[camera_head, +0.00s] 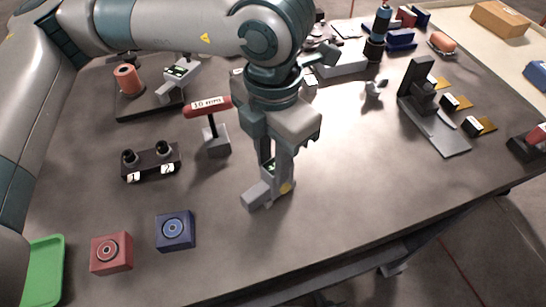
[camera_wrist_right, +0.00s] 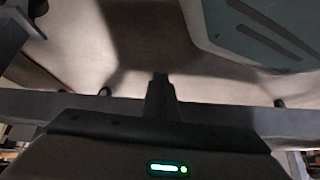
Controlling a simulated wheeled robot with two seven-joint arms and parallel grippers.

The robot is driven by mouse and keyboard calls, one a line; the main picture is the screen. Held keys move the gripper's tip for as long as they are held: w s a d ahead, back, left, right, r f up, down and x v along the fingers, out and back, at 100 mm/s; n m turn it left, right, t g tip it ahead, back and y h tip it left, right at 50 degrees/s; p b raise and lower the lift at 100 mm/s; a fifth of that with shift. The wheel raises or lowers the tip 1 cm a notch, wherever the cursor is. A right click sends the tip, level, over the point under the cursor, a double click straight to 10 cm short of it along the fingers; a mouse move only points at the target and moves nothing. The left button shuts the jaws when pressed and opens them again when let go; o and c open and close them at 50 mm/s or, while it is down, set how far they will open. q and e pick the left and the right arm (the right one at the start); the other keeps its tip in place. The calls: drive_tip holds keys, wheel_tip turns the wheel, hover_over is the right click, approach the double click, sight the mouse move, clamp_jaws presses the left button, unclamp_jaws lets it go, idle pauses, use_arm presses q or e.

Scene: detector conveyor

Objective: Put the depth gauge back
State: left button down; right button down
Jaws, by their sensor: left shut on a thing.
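My left gripper (camera_head: 272,165) is in the middle of the table in the head view, pointing down. It is shut on a small grey device with a green display and a yellow dot, which looks like the depth gauge (camera_head: 257,195). The gauge's lower end is close to the table top; I cannot tell whether it touches. The fingers and arm hide part of it. A similar grey device with a green display (camera_head: 180,72) is on a dark base (camera_head: 137,106) at the back left.
A red-handled stand (camera_head: 215,142), a black two-post block (camera_head: 150,162), red (camera_head: 111,254) and blue (camera_head: 175,231) blocks and a green tray (camera_head: 46,268) are on the left. A black stand (camera_head: 428,115) is on the right. The table (camera_head: 350,200) is clear right of my left gripper.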

drive_tip(key=shift+w, duration=0.1)
use_arm(q)
drive_tip(key=shift+f, duration=0.1)
use_arm(e)
drive_tip(key=shift+w+a+r, duration=0.15)
drive_tip(key=shift+w+r, duration=0.1)
drive_tip(key=shift+w, duration=0.1)
use_arm(q)
drive_tip(key=c, duration=1.4)
unclamp_jaws()
use_arm(e)
drive_tip(key=shift+r, duration=0.1)
drive_tip(key=shift+r, duration=0.1)
use_arm(q)
drive_tip(key=shift+r, duration=0.3)
drive_tip(key=shift+r+p, duration=0.5)
drive_tip(key=shift+p, duration=0.6)
wheel_tip(320, 180, up, 12)
drive_tip(key=p, duration=0.3)
drive_tip(key=shift+f, duration=0.2)
use_arm(e)
drive_tip(key=s+d+f+g, duration=0.2)
drive_tip(key=s+d, duration=0.1)
drive_tip(key=s, duration=0.5)
drive_tip(key=s+d+f+g+h, duration=0.1)
drive_tip(key=s+d+f+g, duration=0.1)
drive_tip(key=s, duration=0.7)
drive_tip(key=shift+d+f+g+h, duration=0.3)
drive_tip(key=shift+d+f, duration=0.15)
drive_tip(key=shift+d, duration=0.55)
